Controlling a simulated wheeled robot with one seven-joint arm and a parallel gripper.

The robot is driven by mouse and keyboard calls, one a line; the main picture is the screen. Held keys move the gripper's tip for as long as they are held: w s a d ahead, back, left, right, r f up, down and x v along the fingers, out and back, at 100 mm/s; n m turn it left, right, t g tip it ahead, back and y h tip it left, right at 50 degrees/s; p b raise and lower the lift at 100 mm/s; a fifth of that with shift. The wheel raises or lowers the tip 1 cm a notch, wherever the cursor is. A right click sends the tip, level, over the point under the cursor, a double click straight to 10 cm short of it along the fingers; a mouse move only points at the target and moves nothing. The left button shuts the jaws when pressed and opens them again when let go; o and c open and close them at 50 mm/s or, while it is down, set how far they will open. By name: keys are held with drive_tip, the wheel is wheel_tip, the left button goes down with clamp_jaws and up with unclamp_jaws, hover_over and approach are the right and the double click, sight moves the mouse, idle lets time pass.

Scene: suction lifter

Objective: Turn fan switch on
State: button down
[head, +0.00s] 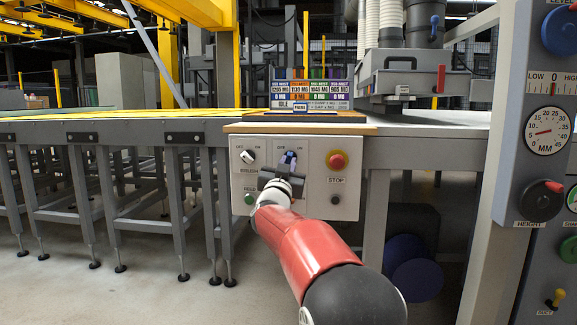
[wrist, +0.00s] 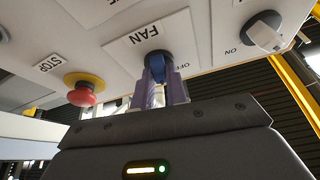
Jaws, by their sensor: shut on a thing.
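The fan switch (wrist: 157,66) is a dark blue knob on a white plate marked FAN, seen tilted and upside down in the wrist view. An OFF label is beside it; an ON label for it is not readable. My gripper (wrist: 161,88) has its two pale purple fingers on either side of the knob and is shut on it. In the head view, my gripper (head: 288,160) is at the middle of the white control panel (head: 318,185) and hides most of the switch. I cannot tell exactly which way the knob points.
A red stop button (head: 337,160) on a yellow base is right of the fan switch. Another rotary switch (head: 249,156) is to its left, with a green button (head: 250,198) below. The panel hangs under a wooden ledge (head: 300,129). Open floor lies at the left front.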

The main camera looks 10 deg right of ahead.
drive_tip(key=m+g+h+p, duration=0.1)
drive_tip(key=m, duration=0.2)
drive_tip(key=m+g+h, duration=0.1)
drive_tip(key=m, duration=0.2)
drive_tip(key=shift+w+a+r+p, duration=0.1)
drive_tip(key=shift+a+r+p, duration=0.1)
drive_tip(key=shift+p, duration=0.15)
drive_tip(key=shift+a+m+g+h+p, duration=0.1)
drive_tip(key=shift+m+g+h+p, duration=0.55)
drive_tip(key=shift+m, duration=1.15)
drive_tip(key=c, duration=1.4)
unclamp_jaws()
drive_tip(key=v, duration=0.8)
drive_tip(key=shift+b, duration=0.45)
drive_tip(key=shift+w, duration=0.1)
